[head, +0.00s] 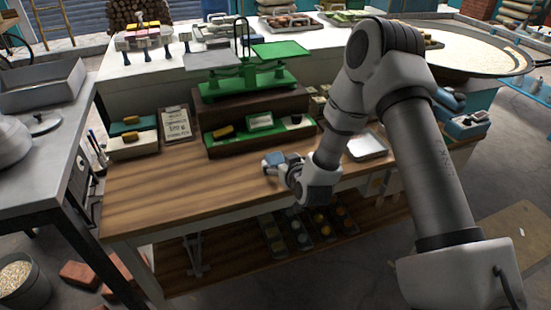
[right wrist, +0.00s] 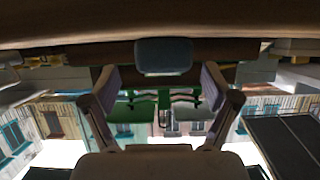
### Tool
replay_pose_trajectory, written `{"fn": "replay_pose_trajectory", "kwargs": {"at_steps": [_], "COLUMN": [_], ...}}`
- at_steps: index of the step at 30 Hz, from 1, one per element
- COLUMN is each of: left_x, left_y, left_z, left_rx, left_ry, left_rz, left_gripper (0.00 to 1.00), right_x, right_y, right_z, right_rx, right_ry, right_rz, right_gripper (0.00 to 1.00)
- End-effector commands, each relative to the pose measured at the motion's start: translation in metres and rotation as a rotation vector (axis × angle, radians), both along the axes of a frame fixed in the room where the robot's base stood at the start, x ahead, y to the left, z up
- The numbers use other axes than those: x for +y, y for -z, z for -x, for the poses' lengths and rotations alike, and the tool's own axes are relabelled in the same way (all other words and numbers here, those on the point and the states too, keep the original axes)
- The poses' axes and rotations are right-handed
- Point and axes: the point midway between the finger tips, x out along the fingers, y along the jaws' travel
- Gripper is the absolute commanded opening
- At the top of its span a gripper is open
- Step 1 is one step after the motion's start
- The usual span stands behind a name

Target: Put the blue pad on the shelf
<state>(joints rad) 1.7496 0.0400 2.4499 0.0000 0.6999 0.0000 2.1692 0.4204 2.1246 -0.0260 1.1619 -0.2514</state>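The blue pad (right wrist: 163,57) shows in the right wrist view, an upside-down view, as a small blue-grey block against the brown wood. In the head view it is hard to tell apart from my right gripper (head: 272,166), which is low over the wooden tabletop. In the wrist view my right gripper (right wrist: 160,84) is open, its fingertips on either side of the pad with gaps. A dark wooden stepped shelf (head: 205,118) with a green lower level stands behind the gripper. It bears a green balance scale, a yellow piece and other small items. My left gripper is not in view.
A silver tray (head: 367,146) lies right of my gripper. A clipboard (head: 176,123) and a box with coloured pads (head: 133,142) stand at the left. A lower plank (head: 220,258) under the table holds trays. The tabletop's left front (head: 170,190) is clear.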

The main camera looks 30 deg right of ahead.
Motion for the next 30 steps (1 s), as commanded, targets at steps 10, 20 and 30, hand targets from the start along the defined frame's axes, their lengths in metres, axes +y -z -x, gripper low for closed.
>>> {"fn": "replay_pose_trajectory", "kwargs": {"at_steps": [10,20,30], "left_x": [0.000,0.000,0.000], "left_y": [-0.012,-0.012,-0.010], "left_z": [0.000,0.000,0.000], "left_rx": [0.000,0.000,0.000], "left_ry": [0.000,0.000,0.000], "left_rz": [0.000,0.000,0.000], "left_gripper": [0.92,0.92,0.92], "right_x": [-0.005,-0.005,-0.005], "right_y": [0.017,0.017,0.014], "right_z": [-0.033,-0.033,-0.033], "right_rx": [0.004,0.004,0.003], "right_ry": [-0.001,-0.001,0.000], "right_rz": [-0.002,-0.002,-0.002], "right_gripper": [0.86,0.27,0.27]}}
